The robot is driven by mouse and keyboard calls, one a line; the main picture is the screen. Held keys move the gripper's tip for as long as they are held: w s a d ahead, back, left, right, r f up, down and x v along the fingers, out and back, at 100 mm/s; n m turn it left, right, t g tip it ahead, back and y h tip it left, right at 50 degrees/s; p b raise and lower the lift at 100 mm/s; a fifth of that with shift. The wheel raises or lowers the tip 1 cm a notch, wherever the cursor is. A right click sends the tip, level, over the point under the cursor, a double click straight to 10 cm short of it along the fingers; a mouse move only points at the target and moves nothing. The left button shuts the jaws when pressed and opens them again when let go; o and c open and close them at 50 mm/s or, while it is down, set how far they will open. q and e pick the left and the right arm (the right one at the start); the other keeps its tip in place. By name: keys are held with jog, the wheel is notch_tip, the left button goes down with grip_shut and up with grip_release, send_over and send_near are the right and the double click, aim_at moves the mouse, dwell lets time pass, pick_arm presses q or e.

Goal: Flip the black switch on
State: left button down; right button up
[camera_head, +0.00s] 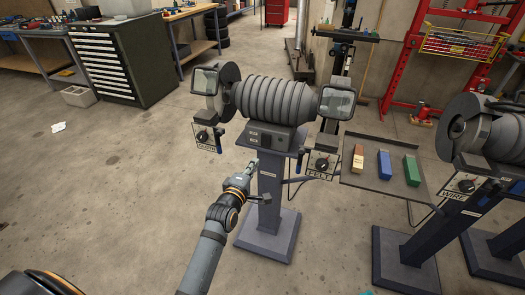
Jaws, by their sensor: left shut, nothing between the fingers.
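A grey bench grinder (270,101) stands on a blue-grey pedestal (267,205) in the middle of the view. A small dark switch plate (254,137) sits on the front of its base; whether this is the black switch, and its position, is too small to tell. Dark knobs show on the left panel (204,135) and on the right panel marked FELT (321,165). My left gripper (251,168) is shut and empty. In the picture it is just below the switch plate and in front of the pedestal top; I cannot tell the gap. My right gripper is not in view.
A tray (349,179) with red-brown, blue and green blocks is at the right of the grinder. A second grinder (490,128) stands far right. Clear shields (337,103) flank the first grinder. The floor at left is mostly clear.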

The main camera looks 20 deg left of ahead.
aim_at(265, 147)
pick_arm(q)
jog(key=w, duration=0.6)
jog(key=w+f, duration=0.1)
jog(key=w, duration=0.2)
jog(key=shift+w+d+f, duration=0.1)
jog(key=shift+d, duration=0.05)
jog(key=shift+w, duration=0.25)
jog(key=shift+w+f, duration=0.1)
jog(key=shift+f, duration=0.05)
